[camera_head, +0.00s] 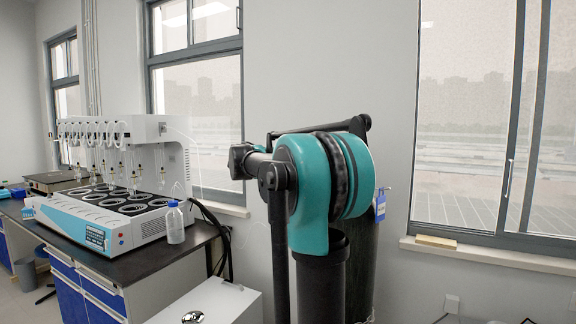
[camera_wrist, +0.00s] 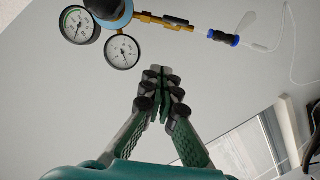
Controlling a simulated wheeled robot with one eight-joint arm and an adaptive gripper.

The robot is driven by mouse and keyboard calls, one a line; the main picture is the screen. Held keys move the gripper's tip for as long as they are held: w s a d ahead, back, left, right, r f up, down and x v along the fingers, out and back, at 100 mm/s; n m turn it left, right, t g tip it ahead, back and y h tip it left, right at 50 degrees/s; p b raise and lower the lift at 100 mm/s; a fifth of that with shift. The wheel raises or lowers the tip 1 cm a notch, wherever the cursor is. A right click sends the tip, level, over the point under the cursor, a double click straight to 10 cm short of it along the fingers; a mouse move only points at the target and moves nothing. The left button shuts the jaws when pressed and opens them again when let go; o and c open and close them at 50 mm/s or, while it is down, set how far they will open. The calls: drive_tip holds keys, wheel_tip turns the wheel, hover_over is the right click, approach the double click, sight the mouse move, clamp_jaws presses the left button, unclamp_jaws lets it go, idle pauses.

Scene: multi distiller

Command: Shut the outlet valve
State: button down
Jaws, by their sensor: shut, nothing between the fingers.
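A gas regulator with two round dial gauges shows at the top of the wrist view: the left gauge (camera_wrist: 80,24) and the lower gauge (camera_wrist: 122,51). A blue round part sits between them at the frame's top edge. A yellow-orange bar (camera_wrist: 176,24) runs right to a blue and black fitting (camera_wrist: 222,37) with a clear tube, which looks like the outlet valve; its handle position is unclear. My gripper (camera_wrist: 160,76) is shut and empty, below the bar and apart from it. In the head view my arm hides the gripper and regulator.
The distiller (camera_head: 120,150) stands on a dark bench (camera_head: 135,262) at left, with a clear bottle (camera_head: 175,225). A dark cylinder (camera_head: 362,270) with a blue tag (camera_head: 381,205) stands behind my arm. A white box (camera_head: 235,305) is in front. Windows line the wall.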

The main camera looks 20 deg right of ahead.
drive_tip(key=d+f, duration=0.4)
drive_tip(key=d, duration=0.2)
drive_tip(key=shift+w+d, duration=0.4)
